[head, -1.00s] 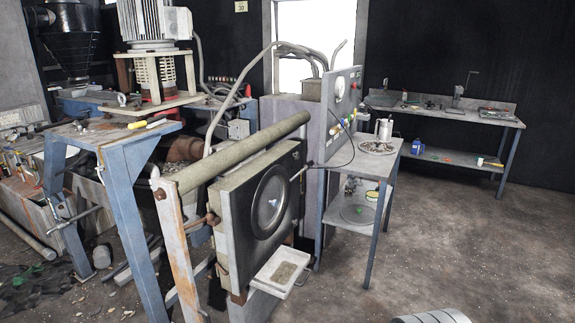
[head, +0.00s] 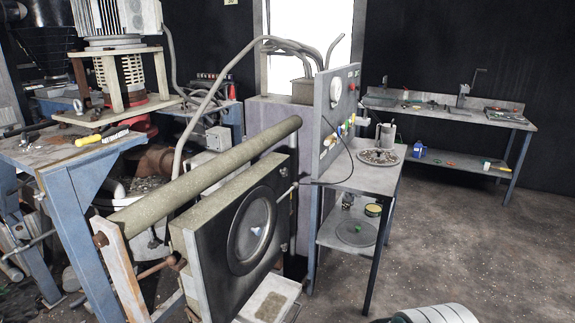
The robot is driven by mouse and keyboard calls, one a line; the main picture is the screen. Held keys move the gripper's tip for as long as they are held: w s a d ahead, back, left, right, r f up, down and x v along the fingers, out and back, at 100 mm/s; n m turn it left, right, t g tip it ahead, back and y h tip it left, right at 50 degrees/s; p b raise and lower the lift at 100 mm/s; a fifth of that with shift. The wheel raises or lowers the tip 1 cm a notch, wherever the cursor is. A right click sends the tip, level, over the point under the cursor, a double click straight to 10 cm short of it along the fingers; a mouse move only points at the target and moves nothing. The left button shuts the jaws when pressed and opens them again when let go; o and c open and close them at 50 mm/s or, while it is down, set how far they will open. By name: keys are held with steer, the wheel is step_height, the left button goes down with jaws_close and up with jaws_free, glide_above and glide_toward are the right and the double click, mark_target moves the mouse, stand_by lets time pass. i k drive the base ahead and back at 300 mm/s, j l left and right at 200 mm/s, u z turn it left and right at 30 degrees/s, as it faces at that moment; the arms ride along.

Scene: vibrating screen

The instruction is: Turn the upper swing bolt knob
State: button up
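The machine's dark square door (head: 222,270) with a round ringed hatch stands at the centre, below a long grey-green roller (head: 205,178). A thin light rod (head: 289,191) sticks out at the door's upper right edge. A brown rod with a rounded end (head: 168,263) sits at the door's left edge. I cannot tell which of these, if either, is the upper swing bolt knob. A rounded pale and dark part at the bottom edge seems to be mine. My gripper is not in view.
A shallow tray (head: 295,284) juts out below the door. A two-level side table (head: 398,180) with a plate of material stands to the right. A control panel (head: 323,130) with trailing cables is behind. A blue-legged bench (head: 72,200) is at left. The right floor is clear.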

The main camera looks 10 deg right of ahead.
mark_target(284, 172)
steer(key=i+l+u, duration=0.3)
steer(key=i+l, duration=1.75)
steer(key=k+l, duration=0.05)
steer(key=l, duration=0.1)
